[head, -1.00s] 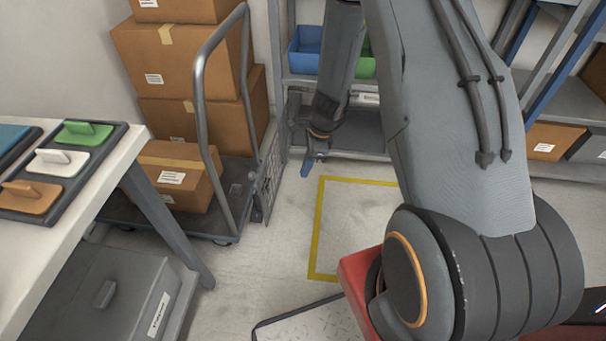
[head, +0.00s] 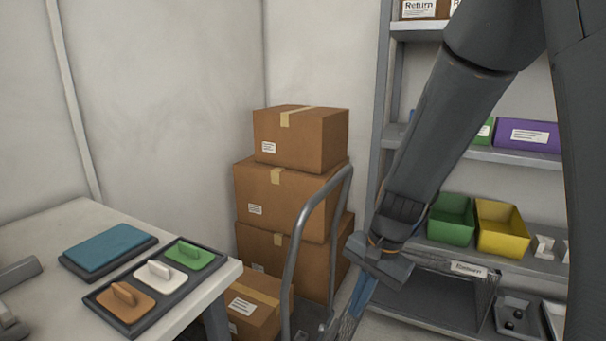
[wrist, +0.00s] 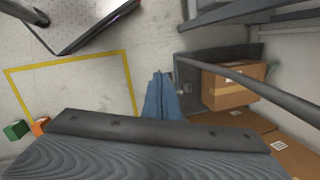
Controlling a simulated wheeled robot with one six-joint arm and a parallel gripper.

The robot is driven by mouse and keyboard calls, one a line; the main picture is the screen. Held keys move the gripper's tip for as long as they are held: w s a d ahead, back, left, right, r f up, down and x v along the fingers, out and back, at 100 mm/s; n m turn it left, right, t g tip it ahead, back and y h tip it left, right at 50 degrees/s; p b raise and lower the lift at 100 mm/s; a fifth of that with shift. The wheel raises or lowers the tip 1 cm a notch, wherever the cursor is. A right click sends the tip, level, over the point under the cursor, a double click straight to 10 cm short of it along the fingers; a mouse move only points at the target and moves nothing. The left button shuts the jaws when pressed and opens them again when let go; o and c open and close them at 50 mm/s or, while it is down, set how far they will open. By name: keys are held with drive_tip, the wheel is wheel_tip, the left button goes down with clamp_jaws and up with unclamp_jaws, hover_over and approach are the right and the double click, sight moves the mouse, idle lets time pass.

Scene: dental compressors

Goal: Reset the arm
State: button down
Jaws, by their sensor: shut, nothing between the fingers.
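My arm reaches down from the upper right of the head view. My gripper (head: 358,300) is at its lower end, pointing down beside the handle of the cart. Its blue fingers are partly cut off from clear view there. In the wrist view the gripper (wrist: 159,85) shows as blue fingers close together, with nothing held. They hang above the pale floor next to the cart's frame.
A table (head: 40,225) at left holds a tray with orange, white and green handled pieces. A shelf with green (head: 451,220) and yellow bins (head: 502,228) stands behind my arm. Yellow tape (wrist: 68,62) marks open floor.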

drive_tip(key=s+r+n+h, duration=0.2)
drive_tip(key=s+r+n, duration=0.85)
drive_tip(key=s, duration=0.55)
drive_tip(key=d+r+m+p, duration=0.2)
drive_tip(key=d+r+p, duration=0.5)
drive_tip(key=p, duration=0.7)
drive_tip(key=shift+w+d+r+h, duration=0.15)
drive_tip(key=shift+d+r+h, duration=0.05)
drive_tip(key=shift+d+h, duration=0.1)
